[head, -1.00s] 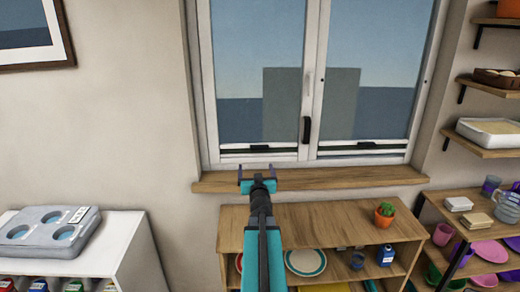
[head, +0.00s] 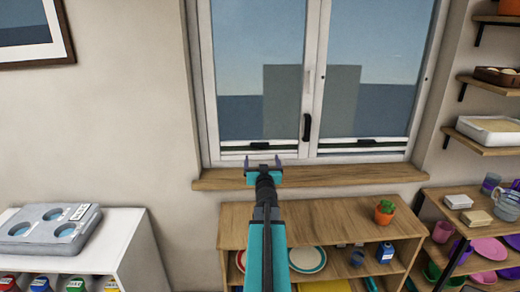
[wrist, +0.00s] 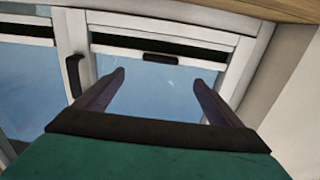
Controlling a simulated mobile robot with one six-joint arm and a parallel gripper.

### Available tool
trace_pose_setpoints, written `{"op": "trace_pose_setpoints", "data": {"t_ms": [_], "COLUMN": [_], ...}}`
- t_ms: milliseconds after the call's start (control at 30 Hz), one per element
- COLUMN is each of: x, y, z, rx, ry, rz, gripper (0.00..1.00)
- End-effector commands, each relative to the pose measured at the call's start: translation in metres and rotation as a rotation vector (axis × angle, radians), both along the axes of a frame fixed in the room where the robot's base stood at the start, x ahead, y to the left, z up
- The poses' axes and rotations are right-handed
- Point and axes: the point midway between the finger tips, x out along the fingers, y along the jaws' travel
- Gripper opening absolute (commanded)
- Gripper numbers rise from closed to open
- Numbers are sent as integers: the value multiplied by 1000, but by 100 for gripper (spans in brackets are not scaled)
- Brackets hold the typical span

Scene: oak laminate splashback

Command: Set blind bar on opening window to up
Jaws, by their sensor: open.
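The window has two panes. The black handle (head: 307,127) is on the frame between them, on the left pane's side, so the left pane looks like the opening one. Its blind bar (head: 232,141) is a thin pale strip low across the glass, with a black grip (head: 259,146). In the upside-down wrist view, the grip (wrist: 160,58) shows just beyond and between my fingertips. My gripper (head: 262,162) is open and empty, in front of the sill and below the grip in the head view. It also shows in the wrist view (wrist: 158,80). No contact is visible.
A similar bar with a black grip (head: 366,142) crosses the right pane low down. The wooden sill (head: 350,175) is bare. Below it, a wooden shelf unit (head: 335,222) carries a potted cactus (head: 384,212). Wall shelves (head: 488,140) stand at the right.

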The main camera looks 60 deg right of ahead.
Motion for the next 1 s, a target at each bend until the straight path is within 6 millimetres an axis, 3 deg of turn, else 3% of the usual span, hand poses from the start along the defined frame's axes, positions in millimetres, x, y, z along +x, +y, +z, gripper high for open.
{"op": "trace_pose_setpoints", "data": {"t_ms": [1000], "x": [50], "y": [-71], "z": [0], "rx": [0], "ry": [0], "rz": [-1], "gripper": [89]}}
